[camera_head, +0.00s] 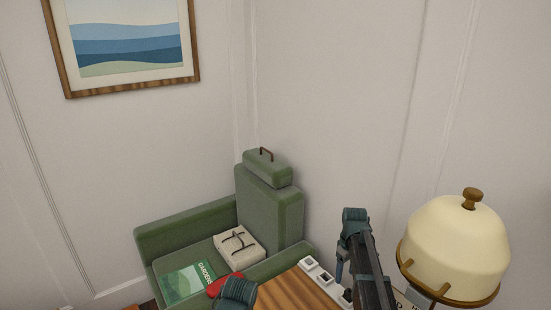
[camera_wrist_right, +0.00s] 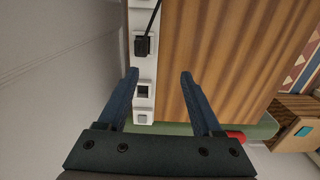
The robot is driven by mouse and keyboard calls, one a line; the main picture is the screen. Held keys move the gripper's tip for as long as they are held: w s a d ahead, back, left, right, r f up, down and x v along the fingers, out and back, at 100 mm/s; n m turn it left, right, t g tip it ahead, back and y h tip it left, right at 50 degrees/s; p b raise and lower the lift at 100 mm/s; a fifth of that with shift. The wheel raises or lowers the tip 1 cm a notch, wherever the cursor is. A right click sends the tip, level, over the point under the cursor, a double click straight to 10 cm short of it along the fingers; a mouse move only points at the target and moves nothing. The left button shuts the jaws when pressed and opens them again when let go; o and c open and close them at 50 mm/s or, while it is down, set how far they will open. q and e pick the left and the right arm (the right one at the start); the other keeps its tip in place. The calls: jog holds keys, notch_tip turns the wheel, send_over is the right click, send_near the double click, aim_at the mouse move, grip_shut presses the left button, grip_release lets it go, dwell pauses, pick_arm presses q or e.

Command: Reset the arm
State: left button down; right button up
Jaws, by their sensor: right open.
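My right arm reaches over the corner of a wooden desk (camera_head: 295,292) in the head view. My right gripper (camera_head: 343,268) is beside a white power strip (camera_head: 308,264) along the desk's edge. In the right wrist view, the two blue fingers of the right gripper (camera_wrist_right: 159,72) are spread apart with nothing between them. The power strip (camera_wrist_right: 144,70) and striped wood desktop (camera_wrist_right: 225,50) lie beyond them. A teal joint of mine, apparently of the left arm, shows at the bottom of the head view.
A black plug (camera_wrist_right: 142,46) with a cord sits in the strip. A cream domed lamp (camera_head: 455,245) stands at the right. A green armchair (camera_head: 270,215) holds a tied parcel (camera_head: 238,246), a green book (camera_head: 188,283) and a red object (camera_head: 222,285). A framed picture (camera_head: 128,40) hangs behind.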

jog(key=s+a+r+m+p, duration=0.1)
jog(key=s+a+r+p, duration=0.2)
jog(key=s+a, duration=0.8)
jog(key=s+a+r+m+h+p, duration=0.1)
jog(key=s+a+r+p, duration=0.2)
jog(key=s+a, duration=0.9)
jog(key=shift+r, duration=0.55)
